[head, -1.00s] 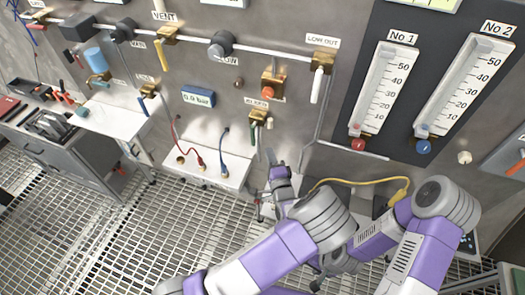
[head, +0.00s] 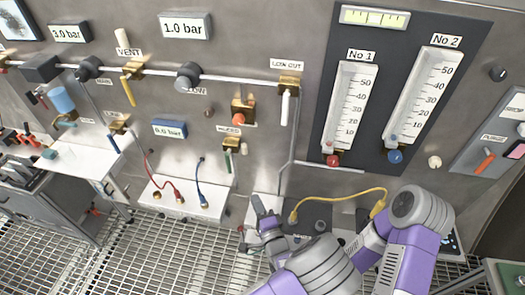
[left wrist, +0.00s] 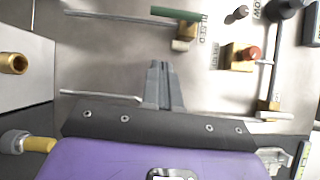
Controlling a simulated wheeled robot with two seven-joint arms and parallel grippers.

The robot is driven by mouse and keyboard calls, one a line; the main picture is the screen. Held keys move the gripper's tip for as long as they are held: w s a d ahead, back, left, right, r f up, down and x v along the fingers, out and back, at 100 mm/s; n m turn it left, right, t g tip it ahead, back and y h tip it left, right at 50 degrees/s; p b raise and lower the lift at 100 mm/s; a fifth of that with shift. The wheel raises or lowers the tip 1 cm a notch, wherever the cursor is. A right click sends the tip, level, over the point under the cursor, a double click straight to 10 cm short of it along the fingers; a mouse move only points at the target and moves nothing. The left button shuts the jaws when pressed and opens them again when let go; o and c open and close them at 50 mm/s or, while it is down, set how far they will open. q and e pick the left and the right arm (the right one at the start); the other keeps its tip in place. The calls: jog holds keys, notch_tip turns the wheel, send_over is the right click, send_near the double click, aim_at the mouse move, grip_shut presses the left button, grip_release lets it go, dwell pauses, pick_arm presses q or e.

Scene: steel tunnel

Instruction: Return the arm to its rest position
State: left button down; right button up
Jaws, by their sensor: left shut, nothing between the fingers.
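My left gripper (head: 262,212) is in front of the lower panel, just below the hanging low cut pipe and beside the yellow cable. Its fingers are together and hold nothing. In the left wrist view the grey fingers (left wrist: 163,85) are closed, pointing at bare steel panel, with the green bleed lever (left wrist: 178,13) and red knob (left wrist: 252,54) beyond them. My purple and grey arm links fill the lower right of the head view. My right gripper is not seen.
The steel panel carries valves, the No 1 gauge (head: 350,108), the No 2 gauge (head: 424,102) and gas pipes. A yellow cable (head: 335,197) runs close to my arm. A white shelf (head: 178,203) with red and blue cables is left of the gripper. Grating floor (head: 150,255) is open at lower left.

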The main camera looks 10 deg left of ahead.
pick_arm(q)
jog(key=s+a+f+n+g+h+b, duration=0.1)
jog(key=s+a+f+n+g+h, duration=0.15)
jog(key=f, duration=0.45)
jog(key=s+a+f+n+g+h+b, duration=0.15)
jog(key=f+g, duration=0.25)
jog(key=f, duration=0.4)
jog(key=s+a+f+n+g+h+b, duration=0.1)
jog(key=s+a+f+n+g, duration=0.15)
jog(key=f, duration=0.45)
jog(key=s+d+f+n+g+h+b, duration=0.1)
jog(key=s+f+n+g+h, duration=0.1)
jog(key=s, duration=0.4)
jog(key=s+d+f+n+g+h+b, duration=0.2)
jog(key=s+f+n+g+h, duration=0.1)
jog(key=s+n+g+h, duration=0.1)
jog(key=s+n+h, duration=0.1)
jog(key=s+n, duration=0.1)
jog(key=n, duration=0.1)
jog(key=shift+s+d+f+g+h, duration=0.15)
jog(key=shift+s+f+g+h, duration=0.15)
jog(key=shift+h, duration=0.1)
